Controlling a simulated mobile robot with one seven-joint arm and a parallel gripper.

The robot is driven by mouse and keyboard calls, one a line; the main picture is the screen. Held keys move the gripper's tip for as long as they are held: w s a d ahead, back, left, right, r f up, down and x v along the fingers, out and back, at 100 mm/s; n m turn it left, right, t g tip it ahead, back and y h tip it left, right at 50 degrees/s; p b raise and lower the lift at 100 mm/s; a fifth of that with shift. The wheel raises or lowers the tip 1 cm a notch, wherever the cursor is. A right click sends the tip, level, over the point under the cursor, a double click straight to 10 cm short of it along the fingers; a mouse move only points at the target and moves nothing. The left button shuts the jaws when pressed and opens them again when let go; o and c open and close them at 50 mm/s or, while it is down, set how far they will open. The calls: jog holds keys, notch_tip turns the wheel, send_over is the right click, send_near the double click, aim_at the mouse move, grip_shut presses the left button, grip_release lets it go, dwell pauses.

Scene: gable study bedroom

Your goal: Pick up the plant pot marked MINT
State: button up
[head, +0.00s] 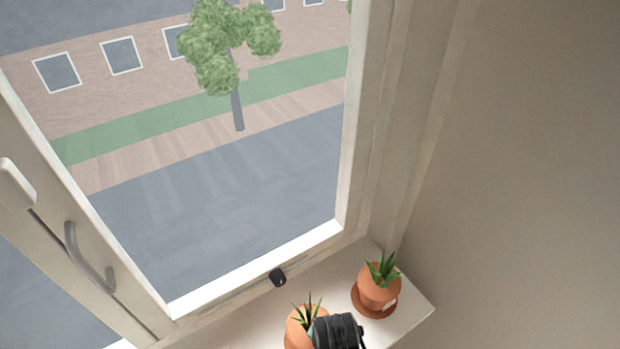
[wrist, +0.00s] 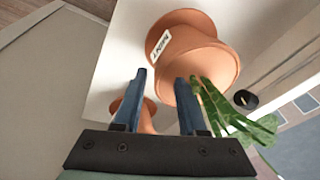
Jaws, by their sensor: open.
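In the wrist view a terracotta pot (wrist: 205,65) carries a white label that appears to read MINT, seen at a slant. Green leaves (wrist: 215,105) hang at its lower right. My gripper (wrist: 160,78) is open; its two blue-grey fingers point toward this pot, with nothing seen held. I cannot tell whether they touch it. In the head view my dark gripper (head: 338,332) partly covers a terracotta pot with spiky leaves (head: 296,330) at the bottom edge. That pot's label is not visible, so I cannot confirm it is the same one.
In the head view another potted plant (head: 378,288) stands on a saucer at the right end of the white sill (head: 408,300), its label unreadable. More terracotta (wrist: 148,112) shows behind my fingers. A small black object (head: 277,277) lies by the window frame. The wall closes the right side.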

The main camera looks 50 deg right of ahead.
grip_shut()
jog(key=shift+s, duration=0.1)
dwell(1.1)
